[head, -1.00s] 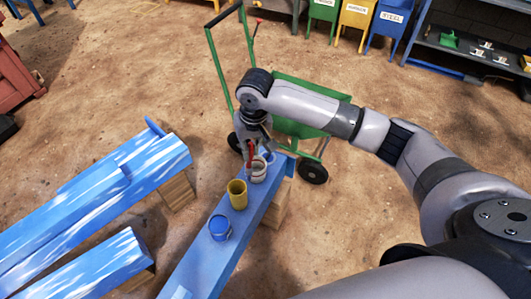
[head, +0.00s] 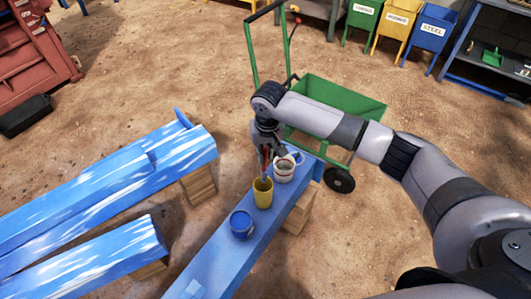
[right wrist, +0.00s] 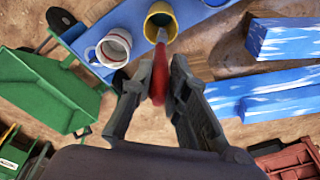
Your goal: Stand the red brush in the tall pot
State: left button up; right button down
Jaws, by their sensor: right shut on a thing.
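My right gripper (head: 267,150) is shut on the red brush (right wrist: 159,82), whose red handle shows between the two fingers in the right wrist view. In the head view a bit of the brush (head: 264,167) shows below the gripper. The tall yellow pot (head: 263,196) stands upright on the blue plank. In the right wrist view the brush's far end overlaps the mouth of the yellow pot (right wrist: 152,28); how deep it reaches is hard to tell. My left gripper is out of view.
A pale pot (head: 284,174) stands just behind the yellow pot, and a blue can (head: 242,226) in front of it, all on the blue plank (head: 215,268). A green cart (head: 345,102) stands behind. Blue-and-white beams (head: 110,190) lie to the left.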

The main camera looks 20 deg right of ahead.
aim_at(266, 173)
notch_tip(266, 173, down, 2)
jog(key=shift+f+b, duration=0.15)
jog(key=shift+b, duration=0.65)
jog(key=shift+f+b, duration=0.45)
jog(key=shift+f, duration=1.8)
jog(key=shift+f+b, duration=0.7)
jog(key=shift+f, duration=1.6)
jog(key=c, duration=1.5)
grip_release()
jog(key=shift+o, duration=0.2)
notch_tip(266, 173, up, 12)
jog(key=s, duration=0.1)
jog(key=shift+s, duration=0.2)
